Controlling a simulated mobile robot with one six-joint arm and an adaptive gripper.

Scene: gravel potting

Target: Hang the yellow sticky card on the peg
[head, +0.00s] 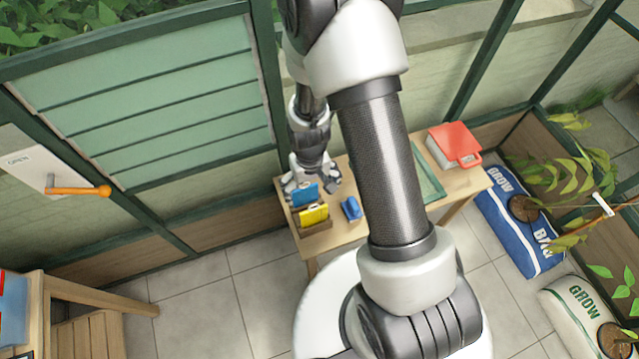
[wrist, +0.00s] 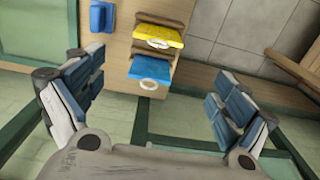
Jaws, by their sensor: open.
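The yellow card (head: 315,215) stands in a wooden holder (head: 318,229) on the table, in front of a blue card (head: 305,193). In the wrist view the yellow card (wrist: 158,36) lies above the blue card (wrist: 150,69), and each has a pale mark or hole near one edge. My gripper (head: 306,183) is at the holder's back side, near the blue card. In the wrist view my gripper (wrist: 160,72) has its two fingers wide apart with nothing held between them. I cannot make out the peg in either view.
A small blue object (head: 351,208) lies right of the holder; it also shows in the wrist view (wrist: 102,16). A red-covered box (head: 455,145) and a green-framed panel (head: 428,172) are farther right on the table (head: 340,236). An orange handle (head: 80,190) is at left.

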